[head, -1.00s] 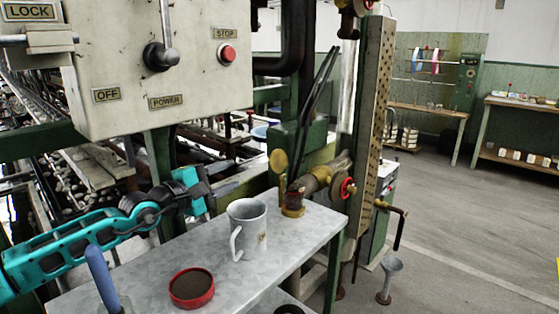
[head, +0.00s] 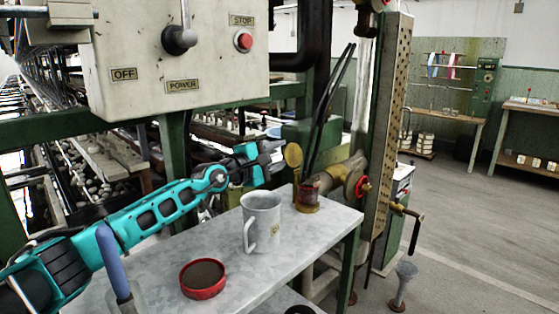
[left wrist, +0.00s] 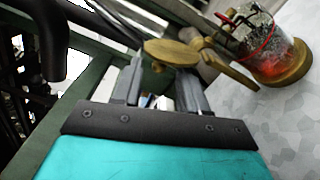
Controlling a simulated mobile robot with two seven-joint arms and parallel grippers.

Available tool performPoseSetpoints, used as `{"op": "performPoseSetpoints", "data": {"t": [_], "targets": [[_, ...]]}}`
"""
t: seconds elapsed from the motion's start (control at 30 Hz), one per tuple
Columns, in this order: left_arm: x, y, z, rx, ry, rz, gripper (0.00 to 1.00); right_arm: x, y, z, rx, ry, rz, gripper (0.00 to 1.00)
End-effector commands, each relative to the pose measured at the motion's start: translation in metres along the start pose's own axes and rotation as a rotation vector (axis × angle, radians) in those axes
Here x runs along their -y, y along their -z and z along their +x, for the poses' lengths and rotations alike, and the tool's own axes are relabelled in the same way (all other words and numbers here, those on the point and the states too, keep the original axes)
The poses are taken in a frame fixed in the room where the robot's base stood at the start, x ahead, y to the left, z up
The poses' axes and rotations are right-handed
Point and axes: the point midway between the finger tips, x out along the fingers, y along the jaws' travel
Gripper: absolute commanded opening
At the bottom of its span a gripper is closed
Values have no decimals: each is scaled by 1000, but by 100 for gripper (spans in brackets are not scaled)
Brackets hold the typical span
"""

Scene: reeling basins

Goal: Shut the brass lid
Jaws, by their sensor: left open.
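The brass lid (head: 293,156) is a round disc that stands raised, tilted open, on the left side of a small glass jar with a brass base (head: 307,198) on the metal table. My left gripper (head: 274,158) is open just left of the lid in the head view. In the left wrist view the lid (left wrist: 172,52) lies just beyond the open fingers (left wrist: 160,72), and the jar (left wrist: 268,48) with reddish contents is at the upper right. I cannot tell whether a finger touches the lid. My right gripper is out of view.
A grey mug (head: 261,222) and a red-rimmed tin (head: 203,278) stand on the table (head: 330,222), below my left arm. A blue-handled tool (head: 114,262) stands at the front left. Brass valve piping (head: 345,173) is right behind the jar. The control box (head: 180,60) hangs above.

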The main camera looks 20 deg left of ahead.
Motion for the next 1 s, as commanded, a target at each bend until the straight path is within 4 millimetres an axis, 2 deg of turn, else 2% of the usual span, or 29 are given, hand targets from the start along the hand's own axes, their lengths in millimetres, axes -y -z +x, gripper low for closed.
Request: {"op": "performPoseSetpoints", "data": {"t": [0.23,0.4,0.87,1.0], "targets": [[-1,0,8,1,0,0,43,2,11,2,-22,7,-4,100],[-1,0,8,1,0,0,43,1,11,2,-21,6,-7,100],[0,0,7,1,0,0,0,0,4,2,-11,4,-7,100],[0,0,7,1,1,0,0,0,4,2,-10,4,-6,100]]}}
